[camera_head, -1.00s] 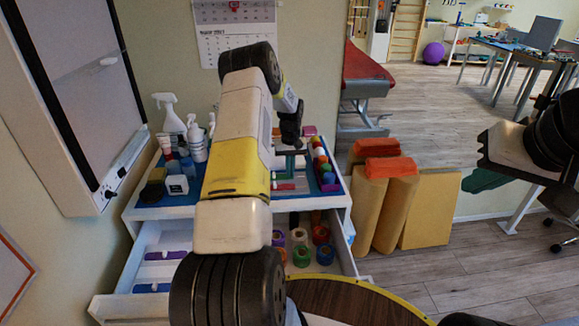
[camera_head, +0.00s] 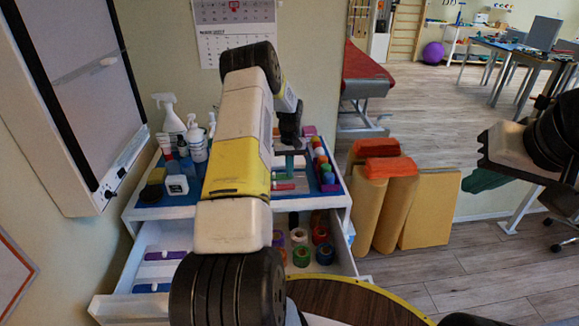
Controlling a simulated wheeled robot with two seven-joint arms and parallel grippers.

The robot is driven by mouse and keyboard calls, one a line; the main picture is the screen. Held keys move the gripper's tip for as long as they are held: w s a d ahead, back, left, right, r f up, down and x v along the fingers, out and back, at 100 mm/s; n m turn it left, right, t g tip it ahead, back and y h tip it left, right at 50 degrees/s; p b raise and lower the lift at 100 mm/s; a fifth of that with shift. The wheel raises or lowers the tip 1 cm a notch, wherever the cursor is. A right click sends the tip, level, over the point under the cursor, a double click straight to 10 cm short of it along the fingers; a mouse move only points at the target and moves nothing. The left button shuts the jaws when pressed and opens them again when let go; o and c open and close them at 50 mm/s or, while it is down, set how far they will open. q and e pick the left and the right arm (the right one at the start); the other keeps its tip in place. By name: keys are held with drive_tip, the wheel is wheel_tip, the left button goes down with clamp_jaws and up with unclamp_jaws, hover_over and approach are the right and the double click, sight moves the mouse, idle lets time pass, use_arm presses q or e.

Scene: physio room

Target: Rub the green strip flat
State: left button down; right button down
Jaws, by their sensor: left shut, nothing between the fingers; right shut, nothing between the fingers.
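A small green strip (camera_head: 281,177) lies on the blue top of the cart, just behind a red strip (camera_head: 284,187). The arm partly covers this area, so the green strip's left end is hidden. My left gripper (camera_head: 291,143) is shut and empty. It points down, just above and behind the strip, over a small grey-teal piece (camera_head: 290,161). I cannot tell whether the fingertips touch anything. My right arm shows at the right edge, away from the cart; I cannot make out its fingers.
A spray bottle (camera_head: 170,118) and several small bottles stand on the left of the cart top. A row of coloured rolls (camera_head: 323,165) lines its right side. The open drawer (camera_head: 150,262) holds tape rolls. Orange-topped rolls (camera_head: 385,205) stand to the right.

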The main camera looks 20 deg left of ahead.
use_arm(q)
drive_tip(key=shift+s+a, duration=0.35)
drive_tip(key=shift+a, duration=0.35)
drive_tip(key=shift+d, duration=0.1)
drive_tip(key=shift+w+d+r, duration=0.1)
drive_tip(key=shift+w+d, duration=0.25)
drive_tip(key=shift+d, duration=0.25)
drive_tip(key=shift+d, duration=0.1)
drive_tip(key=shift+w+d, duration=0.3)
drive_tip(key=shift+d, duration=0.25)
wheel_tip(320, 180, up, 7)
idle(0.5)
